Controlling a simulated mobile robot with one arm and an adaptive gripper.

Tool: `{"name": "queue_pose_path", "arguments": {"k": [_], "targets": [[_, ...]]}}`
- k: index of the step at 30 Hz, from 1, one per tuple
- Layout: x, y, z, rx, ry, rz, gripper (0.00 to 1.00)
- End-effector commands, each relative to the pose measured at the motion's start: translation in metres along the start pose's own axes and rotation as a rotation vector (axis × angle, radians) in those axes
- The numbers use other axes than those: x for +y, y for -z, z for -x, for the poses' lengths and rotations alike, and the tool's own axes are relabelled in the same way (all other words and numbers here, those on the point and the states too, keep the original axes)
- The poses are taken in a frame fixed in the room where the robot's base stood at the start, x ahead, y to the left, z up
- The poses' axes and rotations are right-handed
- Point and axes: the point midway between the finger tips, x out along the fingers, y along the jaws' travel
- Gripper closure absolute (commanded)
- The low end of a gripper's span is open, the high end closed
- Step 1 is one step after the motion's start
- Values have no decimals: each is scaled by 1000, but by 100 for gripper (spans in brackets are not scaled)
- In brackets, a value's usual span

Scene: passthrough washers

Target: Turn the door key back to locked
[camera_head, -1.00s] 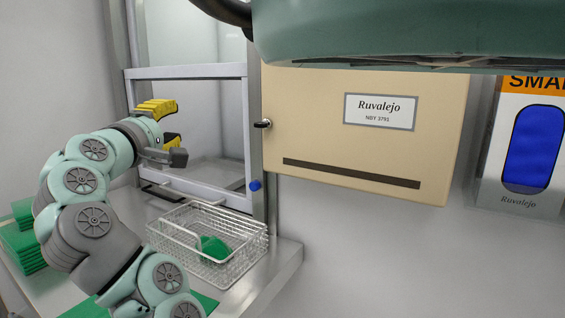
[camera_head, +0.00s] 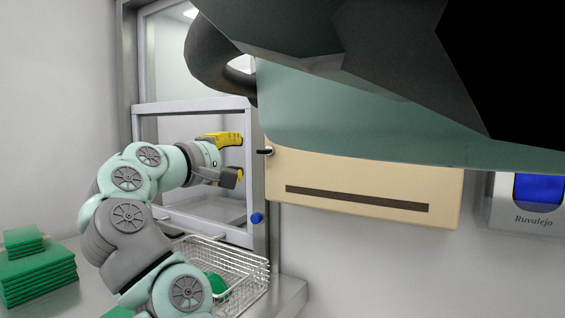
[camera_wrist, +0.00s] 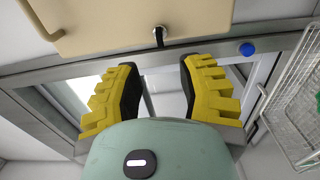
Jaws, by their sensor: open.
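The door key (camera_head: 265,151) is a small dark key in a silver lock at the left side of the cream box (camera_head: 370,170), beside the hatch frame. In the wrist view the key (camera_wrist: 158,37) points down from the cream panel, ahead of and between the two fingers. My gripper (camera_head: 233,158) is open, with yellow ridged fingers and black pads. It is in front of the hatch, left of the key and apart from it. In the wrist view my gripper (camera_wrist: 158,72) has nothing between its fingers. The key's exact turn angle is hard to tell.
The hatch frame (camera_head: 195,106) has a blue knob (camera_head: 257,218) low on its right post. A wire basket (camera_head: 255,268) with a green item stands below. Green stacks (camera_head: 38,275) lie at left. A clear-fronted dispenser (camera_head: 530,205) hangs at right.

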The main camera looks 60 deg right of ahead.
Motion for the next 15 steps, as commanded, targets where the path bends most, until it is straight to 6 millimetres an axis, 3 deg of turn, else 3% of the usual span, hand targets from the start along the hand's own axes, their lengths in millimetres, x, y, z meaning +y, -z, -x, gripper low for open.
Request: {"name": "queue_pose_path", "arguments": {"k": [15], "targets": [[2,0,-58,-1,5,-3,62]]}}
